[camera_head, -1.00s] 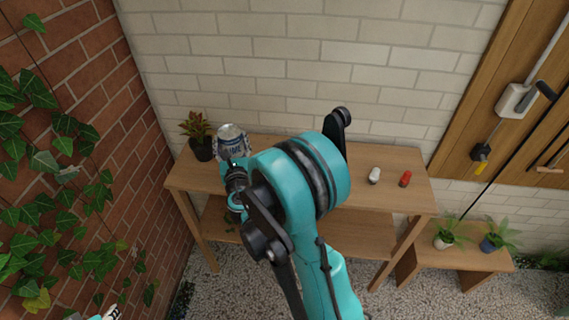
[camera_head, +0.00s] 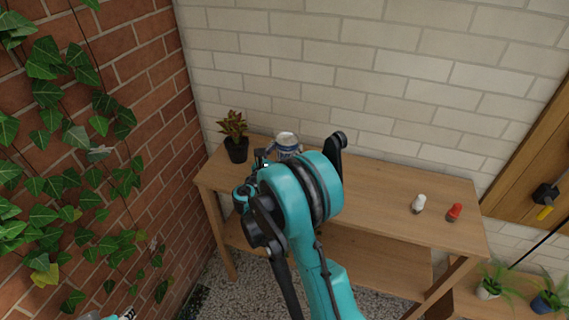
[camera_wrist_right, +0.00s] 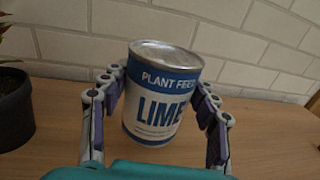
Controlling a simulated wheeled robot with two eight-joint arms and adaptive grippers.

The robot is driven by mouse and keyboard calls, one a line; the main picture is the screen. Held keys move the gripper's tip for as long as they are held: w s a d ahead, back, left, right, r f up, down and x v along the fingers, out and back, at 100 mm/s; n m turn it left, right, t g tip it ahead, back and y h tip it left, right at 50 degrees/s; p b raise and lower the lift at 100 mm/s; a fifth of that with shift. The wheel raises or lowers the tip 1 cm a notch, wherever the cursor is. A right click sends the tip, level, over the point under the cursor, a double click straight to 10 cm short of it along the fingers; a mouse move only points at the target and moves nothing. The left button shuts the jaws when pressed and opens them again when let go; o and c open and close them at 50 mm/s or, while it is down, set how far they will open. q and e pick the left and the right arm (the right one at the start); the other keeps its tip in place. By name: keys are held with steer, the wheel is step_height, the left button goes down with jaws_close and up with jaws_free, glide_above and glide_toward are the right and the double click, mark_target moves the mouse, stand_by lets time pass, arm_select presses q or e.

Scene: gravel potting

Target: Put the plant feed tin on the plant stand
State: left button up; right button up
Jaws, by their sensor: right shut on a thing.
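The plant feed tin is a white and blue can labelled "PLANT FEED LIME" (camera_wrist_right: 160,98); it also shows at the back left of the tall wooden table in the head view (camera_head: 287,142). My right gripper (camera_wrist_right: 160,84) is shut on it, one finger on each side, and the tin is upright. Its base is over the table top; I cannot tell if it touches. My right arm hides part of it in the head view. A low wooden stand (camera_head: 470,305) with potted plants is at the bottom right, partly cut off. Only a sliver of my left gripper (camera_head: 127,314) shows at the bottom left.
A potted plant (camera_head: 236,148) stands left of the tin on the tall table (camera_head: 385,205). The table middle is clear. Brick walls close the left and back.

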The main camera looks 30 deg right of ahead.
mark_target(281, 158)
steer(key=shift+w+a+f, duration=0.25)
steer(key=shift+w+f, duration=0.15)
steer(key=shift+w, duration=0.1)
steer(key=shift+w+a+f, duration=0.2)
steer(key=shift+w+f, duration=0.15)
steer(key=shift+w, duration=0.15)
step_height(281, 158, down, 4)
steer(key=b, duration=0.2)
steer(key=shift+b, duration=0.35)
steer(key=shift+r, duration=0.2)
steer(key=shift+f, duration=0.2)
steer(key=o, duration=1.5)
steer(key=shift+r, duration=0.1)
